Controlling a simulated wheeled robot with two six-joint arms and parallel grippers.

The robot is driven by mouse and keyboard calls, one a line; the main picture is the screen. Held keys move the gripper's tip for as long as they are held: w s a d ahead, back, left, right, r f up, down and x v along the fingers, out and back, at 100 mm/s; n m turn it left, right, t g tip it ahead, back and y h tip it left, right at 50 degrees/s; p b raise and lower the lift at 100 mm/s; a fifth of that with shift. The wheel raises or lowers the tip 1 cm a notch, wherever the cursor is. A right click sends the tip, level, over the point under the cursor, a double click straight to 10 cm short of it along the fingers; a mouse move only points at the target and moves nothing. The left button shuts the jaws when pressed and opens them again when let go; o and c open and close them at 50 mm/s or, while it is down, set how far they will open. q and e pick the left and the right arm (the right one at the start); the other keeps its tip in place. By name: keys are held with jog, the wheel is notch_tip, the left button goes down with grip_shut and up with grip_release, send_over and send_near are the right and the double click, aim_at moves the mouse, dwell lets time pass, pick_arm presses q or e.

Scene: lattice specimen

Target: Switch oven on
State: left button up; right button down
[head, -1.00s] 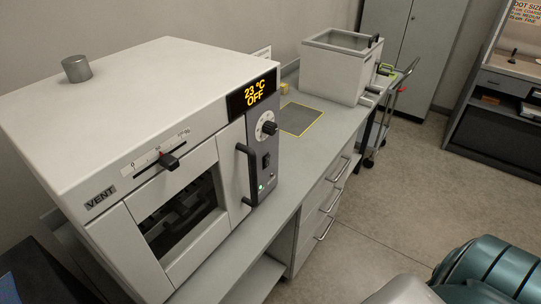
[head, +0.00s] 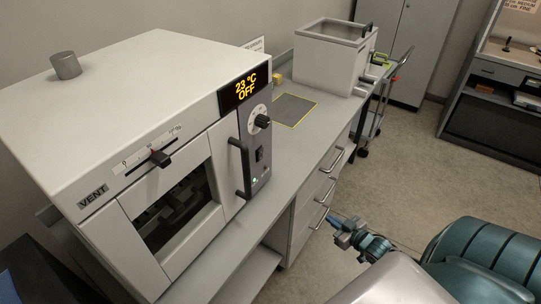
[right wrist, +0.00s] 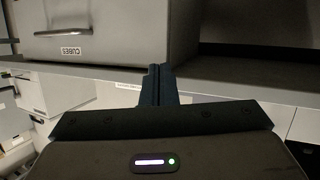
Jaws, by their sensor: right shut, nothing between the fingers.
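The oven (head: 150,75) is a pale box on the bench at the left of the head view. Its display (head: 244,89) reads 23 °C OFF. On the dark panel below are a round knob (head: 262,121), a black rocker switch (head: 259,154) and a small lit green lamp (head: 255,180). The oven door (head: 128,232) is shut, with a dark bar handle (head: 241,168) beside the panel. My right gripper (head: 335,220) is low in front of the drawers, right of the oven and apart from it. Its fingers are shut and empty in the right wrist view (right wrist: 158,72). My left gripper is out of view.
The bench has a yellow-edged dark mat (head: 293,110) and a grey open-topped tank (head: 330,65) behind it. Drawer handles (head: 325,190) jut out near my right gripper. The floor (head: 410,170) to the right is mostly clear. The wrist view shows a front labelled CUBES (right wrist: 100,40).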

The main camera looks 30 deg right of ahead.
jog(key=w+a+r+n+t+y, duration=0.1)
jog(key=w+a+r+y, duration=0.1)
jog(key=r, duration=0.9)
jog(key=w+a+r+n+t+y, duration=0.1)
jog(key=a+r+y, duration=0.4)
jog(key=r, duration=0.7)
jog(key=shift+w+a+r+n+t, duration=0.15)
jog(key=shift+w+a+n+t, duration=0.45)
jog(key=shift+a, duration=0.65)
jog(key=shift+s, duration=0.1)
jog(key=b, duration=0.4)
send_near(262, 152)
jog(key=p+x, duration=0.1)
jog(key=x, duration=0.1)
jog(key=p+x, duration=0.3)
jog(key=shift+w+a+r, duration=0.2)
jog(key=shift+w+r, duration=0.05)
jog(key=shift+r, duration=0.05)
jog(key=shift+w+a+f, duration=0.15)
jog(key=shift+w+a, duration=0.1)
jog(key=shift+w, duration=0.3)
